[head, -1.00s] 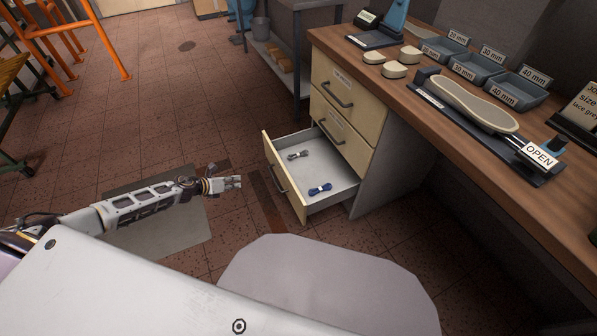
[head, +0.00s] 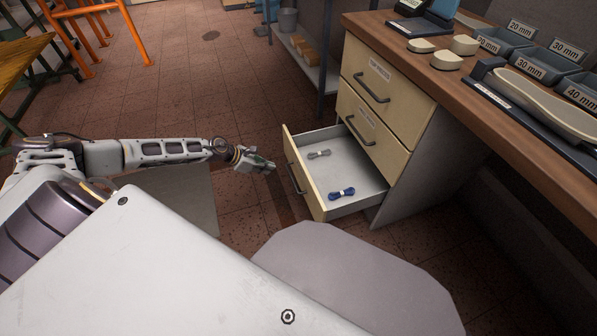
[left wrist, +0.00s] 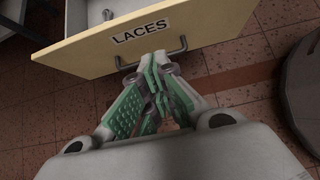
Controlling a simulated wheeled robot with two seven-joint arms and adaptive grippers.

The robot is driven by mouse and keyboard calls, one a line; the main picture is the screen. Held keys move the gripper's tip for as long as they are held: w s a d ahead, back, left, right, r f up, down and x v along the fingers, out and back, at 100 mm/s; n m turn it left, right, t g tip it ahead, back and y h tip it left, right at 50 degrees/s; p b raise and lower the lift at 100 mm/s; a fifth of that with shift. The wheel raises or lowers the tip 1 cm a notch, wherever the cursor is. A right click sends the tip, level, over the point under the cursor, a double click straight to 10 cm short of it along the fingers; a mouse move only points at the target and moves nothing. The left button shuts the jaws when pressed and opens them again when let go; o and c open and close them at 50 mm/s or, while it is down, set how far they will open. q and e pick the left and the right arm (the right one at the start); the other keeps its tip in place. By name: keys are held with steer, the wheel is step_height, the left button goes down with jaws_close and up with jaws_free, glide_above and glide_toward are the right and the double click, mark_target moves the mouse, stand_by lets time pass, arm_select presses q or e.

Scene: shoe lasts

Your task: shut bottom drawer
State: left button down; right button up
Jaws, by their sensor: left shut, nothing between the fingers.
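The bottom drawer (head: 305,180) of the cream cabinet is pulled out. Inside lie a grey lace bundle (head: 318,153) and a blue lace bundle (head: 342,193). In the left wrist view its front (left wrist: 88,48) carries a "LACES" label and a dark bar handle. My left gripper (head: 270,167) is shut and empty, just in front of the drawer front. In the left wrist view the closed fingertips (left wrist: 155,62) appear at the handle below the label; I cannot tell whether they touch it. My right gripper is not in view.
Two upper drawers (head: 385,105) of the cabinet are shut. The wooden bench top (head: 440,85) above holds shoe lasts, grey bins and signs. A grey rounded seat-like shape (head: 350,275) stands near the drawer's front right. The tiled floor left of the drawer is mostly open.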

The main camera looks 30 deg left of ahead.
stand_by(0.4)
arm_select(q)
steer(key=b, duration=0.4)
glide_toward(303, 174)
step_height(303, 174, down, 4)
steer(key=shift+w+d, duration=0.35)
steer(key=shift+w, duration=0.25)
steer(key=shift+w+d, duration=0.35)
steer(key=shift+w, duration=0.25)
steer(key=shift+w+d, duration=0.15)
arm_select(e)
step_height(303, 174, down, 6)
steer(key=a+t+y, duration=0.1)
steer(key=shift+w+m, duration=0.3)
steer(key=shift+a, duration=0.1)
